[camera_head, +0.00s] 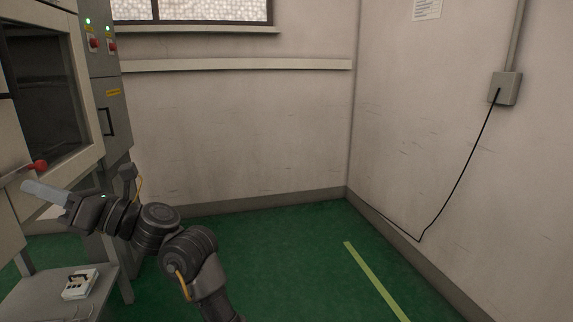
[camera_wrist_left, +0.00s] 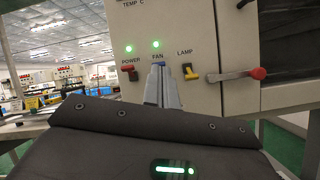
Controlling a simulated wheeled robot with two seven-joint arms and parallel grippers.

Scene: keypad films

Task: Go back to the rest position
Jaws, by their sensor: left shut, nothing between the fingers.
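My left gripper (camera_head: 46,193) is in the lower left of the head view, its pale fingers together and empty. It is in front of the grey cabinet (camera_head: 112,160), close below the red-knobbed handle (camera_head: 38,166). In the left wrist view the shut fingers (camera_wrist_left: 160,72) point at a panel with switches labelled POWER, FAN and LAMP. The fingertips overlap the FAN switch (camera_wrist_left: 158,66), which is mostly hidden; I cannot tell whether they touch it. The red POWER switch (camera_wrist_left: 129,72) is left of them, the yellow LAMP switch (camera_wrist_left: 191,72) right. My right gripper does not show.
A grey low shelf (camera_head: 38,296) with a small white device (camera_head: 80,284) is below my left arm. The green floor (camera_head: 290,260) to the right is open, with a yellow line (camera_head: 375,280). A black cable (camera_head: 465,170) hangs from a wall box (camera_head: 505,89).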

